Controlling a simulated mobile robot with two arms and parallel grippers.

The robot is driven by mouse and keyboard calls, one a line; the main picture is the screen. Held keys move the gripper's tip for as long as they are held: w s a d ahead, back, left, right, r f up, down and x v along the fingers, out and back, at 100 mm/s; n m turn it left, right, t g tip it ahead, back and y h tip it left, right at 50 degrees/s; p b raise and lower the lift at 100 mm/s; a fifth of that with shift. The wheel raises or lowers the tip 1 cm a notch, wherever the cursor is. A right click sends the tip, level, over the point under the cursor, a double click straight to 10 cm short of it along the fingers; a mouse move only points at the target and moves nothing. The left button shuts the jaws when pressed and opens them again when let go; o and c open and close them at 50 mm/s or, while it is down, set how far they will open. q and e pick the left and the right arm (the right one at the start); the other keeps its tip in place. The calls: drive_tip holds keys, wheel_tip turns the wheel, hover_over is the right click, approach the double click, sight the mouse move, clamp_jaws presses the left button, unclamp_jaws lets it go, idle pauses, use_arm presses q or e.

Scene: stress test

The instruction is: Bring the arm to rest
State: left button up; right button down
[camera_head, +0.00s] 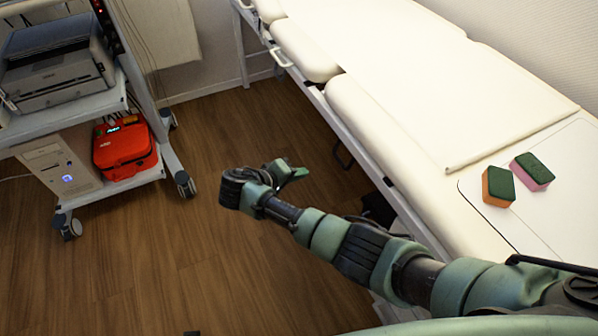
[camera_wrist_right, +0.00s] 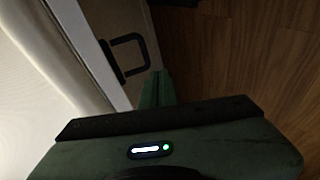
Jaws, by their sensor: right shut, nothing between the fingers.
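My right arm reaches in from the lower right in the head view, over the wooden floor beside the padded bench. Its green right gripper (camera_head: 290,172) is at the far end of the arm, apart from the bench. It is shut and empty. In the right wrist view the closed fingers (camera_wrist_right: 157,88) point away from the camera, with the bench edge to their left and floor to their right. My left gripper is not in view.
The cream padded bench (camera_head: 400,75) runs along the right, with an orange-green sponge (camera_head: 498,186) and a pink-green sponge (camera_head: 532,171) on its near end. A wheeled cart (camera_head: 75,110) with a printer (camera_head: 55,65) and red case (camera_head: 124,148) stands left. Floor (camera_head: 170,250) between is clear.

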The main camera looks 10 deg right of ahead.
drive_tip(key=shift+f, duration=0.1)
idle(0.4)
drive_tip(key=s+a+f+g+y, duration=0.1)
drive_tip(key=s+f+g+y, duration=0.35)
drive_tip(key=s+f, duration=1.1)
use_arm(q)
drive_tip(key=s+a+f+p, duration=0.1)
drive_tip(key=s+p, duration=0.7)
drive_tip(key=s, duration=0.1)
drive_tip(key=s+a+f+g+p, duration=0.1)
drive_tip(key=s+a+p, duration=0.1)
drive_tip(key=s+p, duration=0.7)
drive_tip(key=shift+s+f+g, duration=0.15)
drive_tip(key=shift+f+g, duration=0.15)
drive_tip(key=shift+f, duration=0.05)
use_arm(e)
drive_tip(key=s+d+f+y, duration=0.1)
drive_tip(key=s+d+f, duration=0.1)
drive_tip(key=s, duration=1)
drive_tip(key=s+d+f+y, duration=0.2)
drive_tip(key=s+d, duration=0.3)
drive_tip(key=s, duration=0.7)
drive_tip(key=s+d+f+m+y, duration=0.1)
drive_tip(key=s+d+f+y, duration=0.1)
drive_tip(key=s, duration=1)
wheel_tip(320, 180, down, 2)
drive_tip(key=shift+d+f, duration=0.15)
drive_tip(key=shift+d, duration=0.55)
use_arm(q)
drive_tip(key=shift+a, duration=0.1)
